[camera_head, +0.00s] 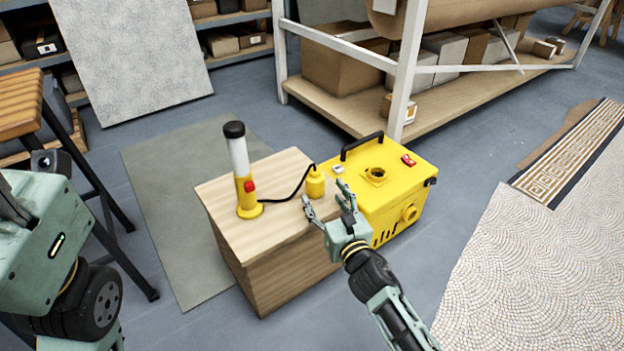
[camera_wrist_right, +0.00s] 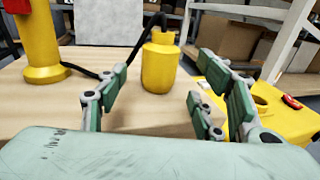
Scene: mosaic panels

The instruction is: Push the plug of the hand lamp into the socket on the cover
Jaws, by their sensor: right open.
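The hand lamp (camera_head: 240,165) stands upright on a wooden block (camera_head: 280,230), with a black cord running to its yellow plug (camera_head: 315,184). The plug stands upright near the block's right edge. In the right wrist view the plug (camera_wrist_right: 160,62) is ahead, between the fingers' directions. My right gripper (camera_head: 328,200) is open and empty, just in front of the plug and apart from it. The yellow box's cover (camera_head: 400,178) carries a round socket (camera_head: 377,174) to the right of the plug.
The box has a black handle (camera_head: 362,145) at its back edge and a red switch (camera_head: 408,160). A shelf rack (camera_head: 400,80) with boxes stands behind. A stool (camera_head: 60,150) is at the left. A patterned mosaic (camera_head: 550,260) lies on the floor at the right.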

